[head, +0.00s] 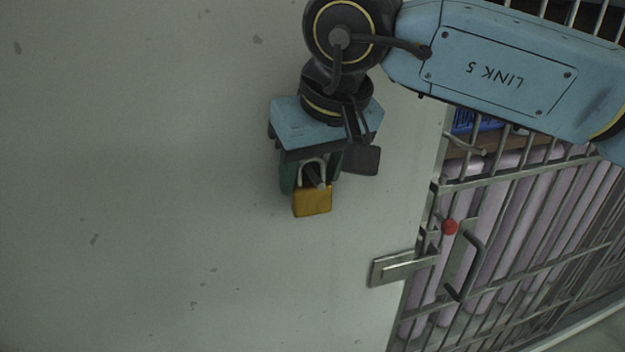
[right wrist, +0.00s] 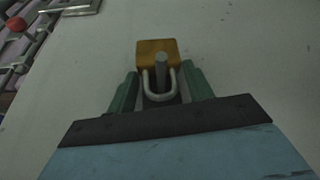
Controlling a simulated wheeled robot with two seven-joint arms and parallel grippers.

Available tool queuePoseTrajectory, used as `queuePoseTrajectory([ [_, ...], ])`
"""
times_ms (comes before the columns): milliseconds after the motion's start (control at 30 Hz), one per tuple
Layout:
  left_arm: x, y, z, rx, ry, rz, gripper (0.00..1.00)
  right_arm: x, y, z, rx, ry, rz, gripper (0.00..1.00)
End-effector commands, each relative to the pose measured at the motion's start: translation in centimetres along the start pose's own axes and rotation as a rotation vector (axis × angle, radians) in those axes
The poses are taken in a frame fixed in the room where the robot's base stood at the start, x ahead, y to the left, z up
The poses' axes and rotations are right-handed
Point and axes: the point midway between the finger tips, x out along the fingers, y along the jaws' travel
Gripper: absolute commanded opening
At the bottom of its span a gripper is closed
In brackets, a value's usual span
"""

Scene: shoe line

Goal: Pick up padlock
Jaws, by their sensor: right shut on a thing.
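The padlock (head: 312,201) has a yellow-brass body and a grey metal shackle. In the head view it hangs below my right gripper (head: 312,178), in front of the pale surface. In the right wrist view the padlock (right wrist: 157,50) shows beyond the gripper, its shackle between the two green fingers of my right gripper (right wrist: 158,88). The right gripper is shut on the padlock at its shackle. My left gripper is not in view.
A barred metal gate (head: 530,215) stands at the right, with a latch plate (head: 392,268), a handle (head: 472,255) and a red knob (head: 450,227). Pale pink rolls (head: 515,200) show behind the bars. The pale surface at the left is clear.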

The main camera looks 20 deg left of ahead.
Motion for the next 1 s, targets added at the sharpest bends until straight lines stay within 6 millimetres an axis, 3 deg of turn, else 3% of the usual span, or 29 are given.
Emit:
queuePoseTrajectory([
  [367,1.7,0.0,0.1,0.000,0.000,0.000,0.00,-2.0,-1.0,4.7,-0.004,0.005,0.000,0.23],
  [800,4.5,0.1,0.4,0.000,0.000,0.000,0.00,-4.8,-1.0,15.7,-0.002,0.005,0.001,0.23],
  [1000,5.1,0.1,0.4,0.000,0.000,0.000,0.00,-5.8,-1.1,19.1,-0.001,0.003,0.000,0.23],
])
